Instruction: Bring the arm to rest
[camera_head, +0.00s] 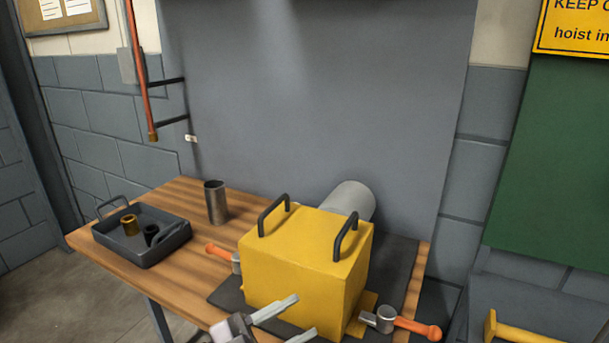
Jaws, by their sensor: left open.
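My left gripper (284,322) comes in at the bottom of the head view, in front of the yellow casing. Its two pale fingers are spread, with nothing seen between them. The yellow casing (306,250) is a box with two black handles on top, standing on a dark mat (228,293) on the wooden table. I cannot tell from this view whether the fingers touch the casing's front. My right gripper is not in view.
The wooden table (185,285) also holds a dark tray (143,255) with a brass ring and a black part, a metal cup (215,203), a grey cylinder (349,199) behind the casing, and orange-handled hammers (415,327). A grey panel stands behind. Bare wood lies at the left front.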

